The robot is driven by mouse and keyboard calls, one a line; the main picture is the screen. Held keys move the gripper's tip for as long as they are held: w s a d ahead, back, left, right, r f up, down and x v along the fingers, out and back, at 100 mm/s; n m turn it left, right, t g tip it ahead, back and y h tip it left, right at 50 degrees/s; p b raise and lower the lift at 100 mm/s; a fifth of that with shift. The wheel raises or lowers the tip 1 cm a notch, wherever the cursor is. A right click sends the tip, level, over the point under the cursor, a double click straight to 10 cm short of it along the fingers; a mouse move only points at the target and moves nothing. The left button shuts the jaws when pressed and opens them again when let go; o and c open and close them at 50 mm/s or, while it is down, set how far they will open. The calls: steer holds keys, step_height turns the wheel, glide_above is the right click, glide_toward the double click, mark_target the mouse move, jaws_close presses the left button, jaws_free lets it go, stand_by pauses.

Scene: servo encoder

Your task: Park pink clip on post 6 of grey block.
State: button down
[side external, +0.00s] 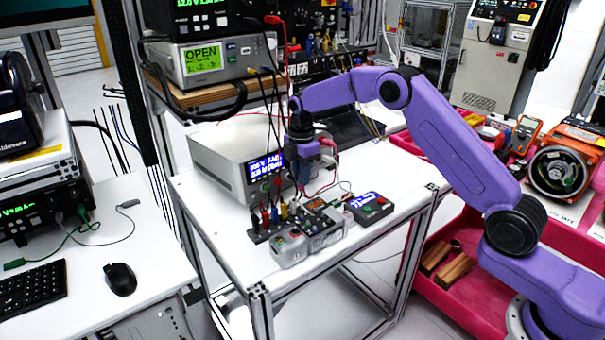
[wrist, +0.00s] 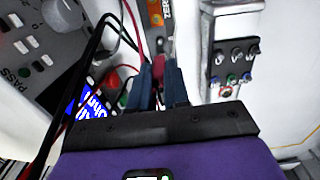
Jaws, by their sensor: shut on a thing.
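My gripper (side external: 304,182) points down over the white table, in front of the bench power supply. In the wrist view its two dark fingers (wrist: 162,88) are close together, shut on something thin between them. The dark grey block (side external: 259,238) lies at the table's front left, below and left of my gripper. Several coloured clips stand on it. I cannot read its post numbers or tell which is post 6.
The power supply (side external: 222,160) with a lit blue display stands close behind my gripper. Black and red leads hang around it. A small box with a blue screen (side external: 369,207) and a light grey box (side external: 290,250) lie nearby. The table's right part is fairly clear.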

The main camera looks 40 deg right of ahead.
steer(key=shift+f, duration=3.4)
steer(key=shift+f, duration=0.2)
steer(key=c, duration=1)
jaws_free()
steer(key=shift+r, duration=3.5)
